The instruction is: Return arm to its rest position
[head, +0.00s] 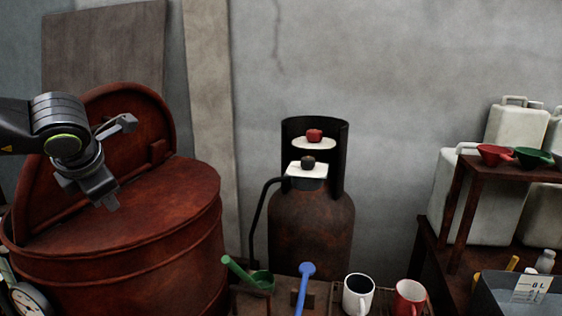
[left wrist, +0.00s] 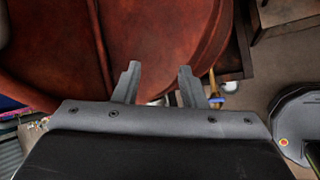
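My left arm comes in from the left in the head view, and its gripper (head: 108,200) hangs above the rusty red vat (head: 150,265), tilted downward. In the left wrist view the two fingers of my left gripper (left wrist: 158,82) stand apart with nothing held between them. The vat's red surface (left wrist: 160,40) lies beyond the fingertips, apart from them. The vat's half lid (head: 130,130) stands raised behind the gripper. My right gripper is not in view.
A rusty gas bottle (head: 310,235) stands against the wall. A green ladle (head: 245,274), a blue ladle (head: 304,285), a white mug (head: 357,294) and a red mug (head: 409,297) are at the front. A shelf (head: 515,173) with red and green funnels stands right, near white canisters (head: 515,125).

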